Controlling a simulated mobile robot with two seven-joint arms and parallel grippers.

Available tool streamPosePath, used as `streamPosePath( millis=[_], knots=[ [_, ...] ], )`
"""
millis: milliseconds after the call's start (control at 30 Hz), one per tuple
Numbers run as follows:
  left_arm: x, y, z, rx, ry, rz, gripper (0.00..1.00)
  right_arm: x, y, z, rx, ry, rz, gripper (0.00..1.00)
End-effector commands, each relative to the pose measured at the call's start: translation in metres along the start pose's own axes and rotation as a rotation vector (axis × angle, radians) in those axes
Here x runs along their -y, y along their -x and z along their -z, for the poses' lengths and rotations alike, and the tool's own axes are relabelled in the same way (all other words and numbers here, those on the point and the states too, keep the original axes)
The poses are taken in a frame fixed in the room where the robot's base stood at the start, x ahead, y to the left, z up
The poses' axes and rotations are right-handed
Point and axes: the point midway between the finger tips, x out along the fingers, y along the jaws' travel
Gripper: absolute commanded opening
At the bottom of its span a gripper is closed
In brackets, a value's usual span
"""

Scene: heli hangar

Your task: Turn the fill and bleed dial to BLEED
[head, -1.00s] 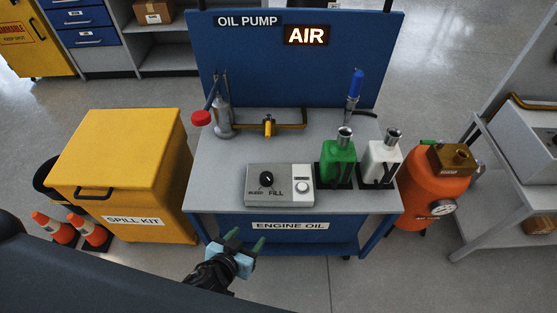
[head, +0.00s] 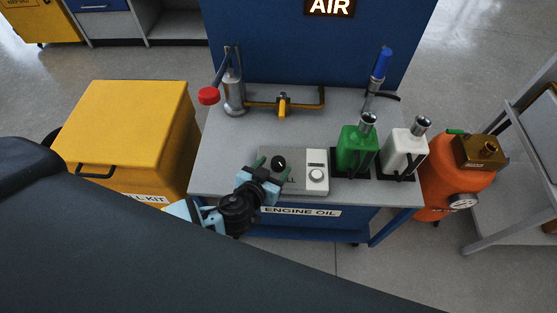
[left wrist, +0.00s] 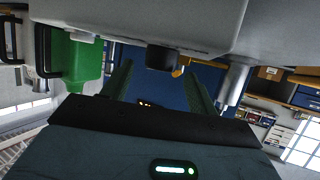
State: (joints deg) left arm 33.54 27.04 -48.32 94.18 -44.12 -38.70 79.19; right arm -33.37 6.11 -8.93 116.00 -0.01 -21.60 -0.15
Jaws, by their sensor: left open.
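The fill and bleed dial (head: 279,162) is a black round knob on a grey control box (head: 314,157) at the front of the oil pump bench. In the left wrist view the dial (left wrist: 161,57) hangs below the grey box face, between the lines of my two green fingers. My left gripper (head: 273,167) is open over the left part of the box, with a fingertip on either side of the dial in the head view. I cannot tell whether the fingers touch it. The gripper hides the BLEED label and most of FILL; the pointer's direction is unclear. My right gripper is out of view.
A green bottle (head: 356,148) and a white bottle (head: 405,152) stand further right. A red-capped pump lever (head: 209,96) and brass pipe (head: 308,104) are behind. A yellow spill kit (head: 135,125) stands left.

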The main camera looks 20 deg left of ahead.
Motion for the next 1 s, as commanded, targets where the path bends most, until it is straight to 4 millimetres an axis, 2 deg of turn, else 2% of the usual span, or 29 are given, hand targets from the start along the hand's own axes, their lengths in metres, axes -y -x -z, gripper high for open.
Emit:
streamPosePath(
  millis=[100, 300, 667, 767, 1000],
  knots=[
    [0.000, -0.017, 0.001, -0.001, -0.001, 0.001, 0.59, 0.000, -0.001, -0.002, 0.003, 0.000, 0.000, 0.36],
    [0.000, -0.035, -0.001, 0.001, 0.000, 0.000, 0.59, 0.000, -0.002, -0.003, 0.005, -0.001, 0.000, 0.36],
    [0.000, -0.039, 0.000, 0.001, 0.001, 0.000, 0.59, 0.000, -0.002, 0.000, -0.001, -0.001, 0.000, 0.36],
    [0.000, -0.039, 0.000, 0.001, 0.001, 0.000, 0.49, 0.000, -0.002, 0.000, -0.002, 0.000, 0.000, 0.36],
    [0.000, -0.039, 0.000, 0.001, 0.001, 0.000, 0.17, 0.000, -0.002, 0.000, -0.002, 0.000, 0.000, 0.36]
  ],
)
